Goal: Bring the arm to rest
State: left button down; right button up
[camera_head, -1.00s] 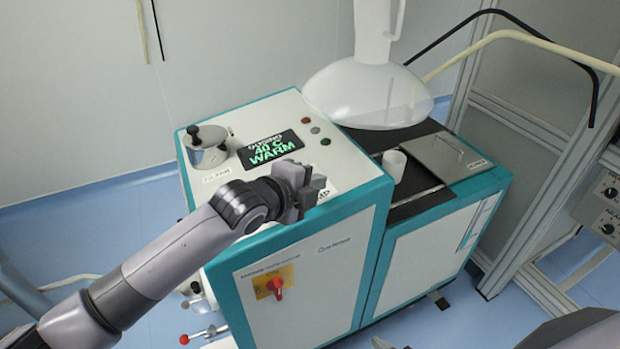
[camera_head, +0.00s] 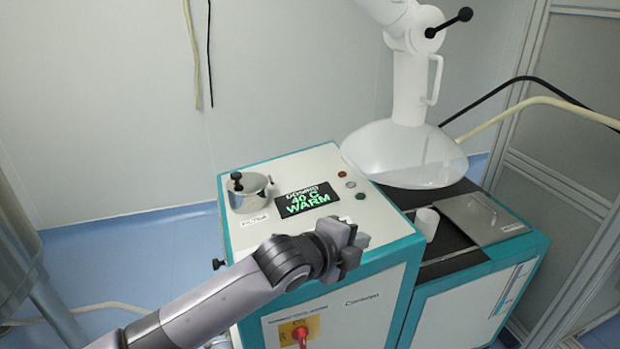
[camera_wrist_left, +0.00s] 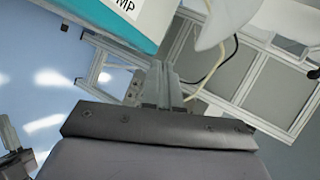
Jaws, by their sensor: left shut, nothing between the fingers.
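My left arm comes in from the lower left in the head view. Its gripper (camera_head: 352,246) is shut and empty, in front of the near top edge of the white and teal machine (camera_head: 385,240). In the left wrist view the shut fingers (camera_wrist_left: 160,78) point away from the camera, with the machine's teal edge (camera_wrist_left: 118,25) and part of a label at the upper left. I cannot tell from the head view how far the gripper is from the machine.
A grey frame (camera_head: 590,190) stands at right.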

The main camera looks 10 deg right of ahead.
pick_arm(q)
jog(key=s+a+f+n+t+y, duration=0.15)
jog(key=s+a+f+n, duration=0.25)
jog(key=a+f+n, duration=0.4)
jog(key=s+a+f+n+t+y, duration=0.15)
jog(key=s+a+f+n, duration=0.25)
jog(key=a+f+n, duration=0.4)
jog(key=s+a+f+n+y, duration=0.2)
jog(key=s+a+f+n, duration=0.2)
jog(key=s+a, duration=0.3)
jog(key=s+a+f+n+y, duration=0.3)
jog(key=s+a+f+n, duration=0.2)
jog(key=a, duration=0.9)
jog(key=s, duration=0.3)
jog(key=shift+a+y, duration=0.3)
jog(key=shift+a, duration=0.05)
jog(key=shift+f, duration=0.1)
